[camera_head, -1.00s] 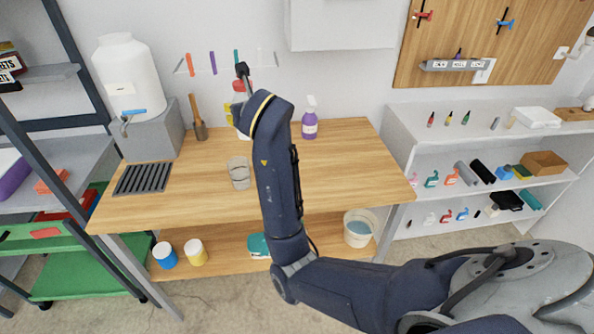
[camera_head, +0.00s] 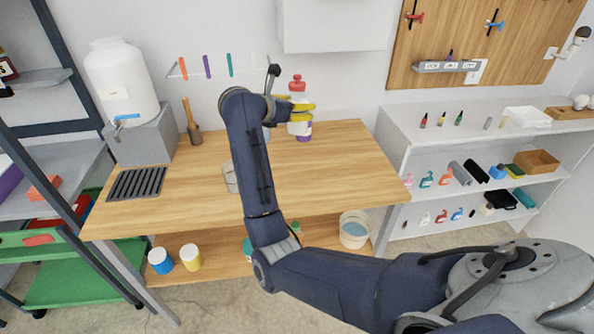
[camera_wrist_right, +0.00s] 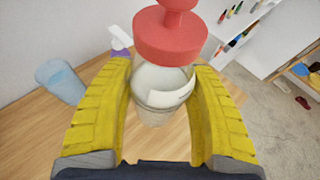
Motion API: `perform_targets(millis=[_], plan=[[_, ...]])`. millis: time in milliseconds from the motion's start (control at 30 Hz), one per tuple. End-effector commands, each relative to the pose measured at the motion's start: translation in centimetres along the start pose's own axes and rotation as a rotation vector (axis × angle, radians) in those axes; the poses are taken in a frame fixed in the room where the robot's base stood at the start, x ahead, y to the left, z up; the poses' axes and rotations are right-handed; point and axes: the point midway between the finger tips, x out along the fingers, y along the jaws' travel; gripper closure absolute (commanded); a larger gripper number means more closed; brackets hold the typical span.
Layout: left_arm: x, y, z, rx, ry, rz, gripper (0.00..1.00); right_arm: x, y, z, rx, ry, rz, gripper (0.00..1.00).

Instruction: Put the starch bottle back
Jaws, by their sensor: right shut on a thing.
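The starch bottle (camera_head: 297,87) has a pale body and a red cap; no label is readable. My right gripper (camera_head: 301,110) has its yellow fingers shut around the bottle's body and holds it upright above the back of the wooden table (camera_head: 330,170). In the right wrist view, the red cap of the starch bottle (camera_wrist_right: 170,38) sits between the fingers of the right gripper (camera_wrist_right: 163,95) and hides part of the body. My left gripper is not in view.
A purple spray bottle (camera_head: 304,137) stands behind the held bottle, mostly hidden. A clear cup (camera_head: 230,178), a wooden-handled tool (camera_head: 192,125) and a white tank (camera_head: 122,80) are to the left. The table's right side is clear. White shelves (camera_head: 400,128) hold small items.

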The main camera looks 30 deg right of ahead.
Motion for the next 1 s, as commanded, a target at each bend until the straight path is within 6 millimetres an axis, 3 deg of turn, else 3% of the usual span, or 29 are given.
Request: perform_targets(millis=[600,1000], plan=[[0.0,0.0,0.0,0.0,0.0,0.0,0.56,4.8,-0.1,-11.6,-0.005,-0.002,-0.004,0.85],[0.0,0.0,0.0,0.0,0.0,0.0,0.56,5.9,0.0,-14.3,-0.003,-0.002,-0.003,0.85]])
